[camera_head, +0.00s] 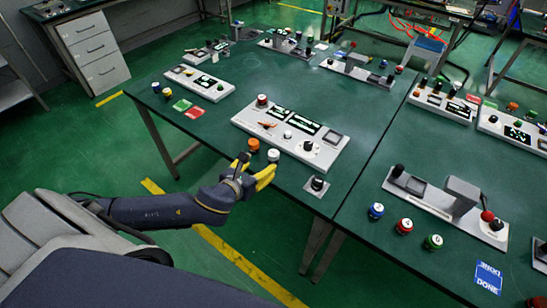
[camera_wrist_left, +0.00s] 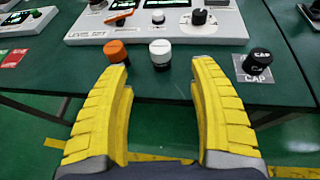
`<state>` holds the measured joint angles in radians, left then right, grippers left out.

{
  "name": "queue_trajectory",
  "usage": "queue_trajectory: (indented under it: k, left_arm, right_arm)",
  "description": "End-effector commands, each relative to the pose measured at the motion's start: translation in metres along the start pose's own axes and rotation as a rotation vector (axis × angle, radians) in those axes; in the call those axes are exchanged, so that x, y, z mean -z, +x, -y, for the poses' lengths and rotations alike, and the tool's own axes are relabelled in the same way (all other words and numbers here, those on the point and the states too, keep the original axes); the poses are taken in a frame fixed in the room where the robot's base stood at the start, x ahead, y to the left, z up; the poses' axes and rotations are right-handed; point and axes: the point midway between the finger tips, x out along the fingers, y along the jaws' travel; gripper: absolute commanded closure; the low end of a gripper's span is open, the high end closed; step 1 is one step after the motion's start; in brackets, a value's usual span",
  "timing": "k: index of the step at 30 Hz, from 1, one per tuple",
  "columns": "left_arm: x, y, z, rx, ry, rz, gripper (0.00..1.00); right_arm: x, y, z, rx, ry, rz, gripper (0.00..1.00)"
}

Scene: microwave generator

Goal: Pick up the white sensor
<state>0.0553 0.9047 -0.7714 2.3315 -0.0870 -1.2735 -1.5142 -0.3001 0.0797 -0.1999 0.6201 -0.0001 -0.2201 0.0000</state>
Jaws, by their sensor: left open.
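The white sensor (camera_head: 273,155) is a short white-topped cylinder with a dark base, upright near the front edge of the green table. In the left wrist view the white sensor (camera_wrist_left: 160,51) lies straight ahead, centred between the yellow fingers and just beyond their tips. My left gripper (camera_head: 254,170) is open and empty at the table's front edge, close to the sensor but apart from it. It also shows in the left wrist view (camera_wrist_left: 160,67) with a wide gap between its fingers. My right gripper is not in view.
An orange-topped cylinder (camera_head: 253,145) stands just left of the sensor, near the left finger. A black cap (camera_head: 317,184) stands on a clear square to the right. A white control panel (camera_head: 291,135) with knobs and screens lies right behind. The table between panels is mostly clear.

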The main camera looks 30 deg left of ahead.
Motion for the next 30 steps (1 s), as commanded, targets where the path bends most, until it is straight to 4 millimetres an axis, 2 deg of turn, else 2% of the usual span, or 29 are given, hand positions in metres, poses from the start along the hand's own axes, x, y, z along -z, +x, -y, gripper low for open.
queue_trajectory:
  k: [3, 9, 20, 30]
  left_arm:
    - [-0.001, 0.022, 0.000, -0.001, -0.002, 0.001, 0.39]
    - [0.000, 0.048, 0.000, -0.001, -0.002, 0.000, 0.39]
    - [0.000, 0.066, 0.000, -0.001, -0.003, 0.000, 0.39]
    - [0.002, 0.105, 0.000, -0.001, -0.003, 0.000, 0.39]
  right_arm:
    - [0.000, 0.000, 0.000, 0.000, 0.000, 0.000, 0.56]
    - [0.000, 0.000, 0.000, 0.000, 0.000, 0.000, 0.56]
    - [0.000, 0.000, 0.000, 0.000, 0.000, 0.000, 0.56]
    - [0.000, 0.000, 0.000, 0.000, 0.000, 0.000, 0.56]
